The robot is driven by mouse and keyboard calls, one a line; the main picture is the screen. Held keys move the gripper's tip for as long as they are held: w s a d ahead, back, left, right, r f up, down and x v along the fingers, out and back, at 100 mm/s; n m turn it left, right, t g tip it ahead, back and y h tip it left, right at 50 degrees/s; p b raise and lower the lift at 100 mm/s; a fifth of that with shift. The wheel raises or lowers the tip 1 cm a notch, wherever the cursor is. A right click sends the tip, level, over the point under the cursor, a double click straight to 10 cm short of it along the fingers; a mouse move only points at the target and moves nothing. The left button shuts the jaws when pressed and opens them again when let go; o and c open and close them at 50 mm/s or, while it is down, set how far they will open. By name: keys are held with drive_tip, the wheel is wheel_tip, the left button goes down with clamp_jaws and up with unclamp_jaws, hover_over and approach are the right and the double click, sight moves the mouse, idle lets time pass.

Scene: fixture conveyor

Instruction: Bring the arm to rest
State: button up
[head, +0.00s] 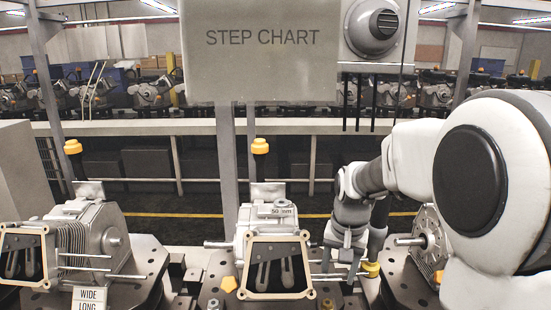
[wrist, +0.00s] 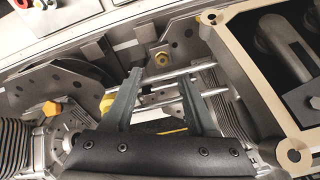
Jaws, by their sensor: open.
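My arm reaches in from the right in the head view, and my gripper (head: 341,275) points down between the middle engine and the right engine. In the wrist view my gripper (wrist: 163,95) is open, with its two dark fingers apart and nothing held between them. Metal rods (wrist: 178,92) show past and between the fingers; I cannot tell how close they are in depth. The middle engine (head: 275,222), with a tan-framed opening, is just left of my gripper in the head view. The right engine (head: 425,232) is partly hidden by my arm.
A left engine (head: 92,240) stands on its fixture with a "WIDE LONG" sign (head: 90,296). A "STEP CHART" board (head: 262,52) hangs above the middle engine. Yellow-capped posts (head: 260,147) rise behind the engines. The wrist view shows fixture plates (wrist: 55,85) close around the fingers.

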drive_tip(key=s+r+n+t, duration=0.2)
drive_tip(key=s+r, duration=0.2)
drive_tip(key=s, duration=0.6)
drive_tip(key=s+r+n+t, duration=0.2)
drive_tip(key=s+r, duration=0.3)
drive_tip(key=s, duration=0.6)
drive_tip(key=shift+s+r, duration=0.2)
drive_tip(key=shift+r, duration=0.05)
